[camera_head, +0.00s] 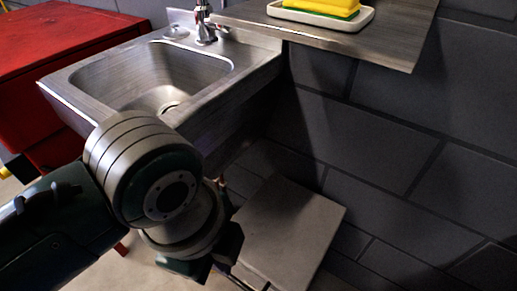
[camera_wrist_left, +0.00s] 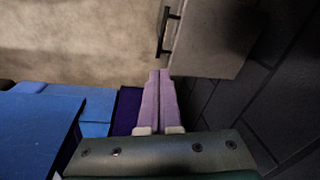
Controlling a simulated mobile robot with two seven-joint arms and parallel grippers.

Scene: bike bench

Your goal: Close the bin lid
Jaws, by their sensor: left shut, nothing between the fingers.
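The bin's flat grey lid (camera_head: 290,230) shows in the head view below the sink, beside the dark wall. It looks about level; whether it is fully down I cannot tell. My wrist covers its left part. In the left wrist view, a grey panel with a dark bar handle, seemingly the bin (camera_wrist_left: 215,40), is at the top right. My left gripper (camera_wrist_left: 160,72) has its purple-looking fingers together and empty, with the tips at the panel's lower left corner; contact is unclear. In the head view its fingertips are hidden by the wrist. My right gripper is out of view.
A steel sink (camera_head: 95,72) stands above and behind my left arm. A red cabinet (camera_head: 60,50) is at the left. A shelf (camera_head: 385,40) carries a tray (camera_head: 325,22) with a yellow and green sponge (camera_head: 325,6). The block wall (camera_head: 400,150) bounds the right side.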

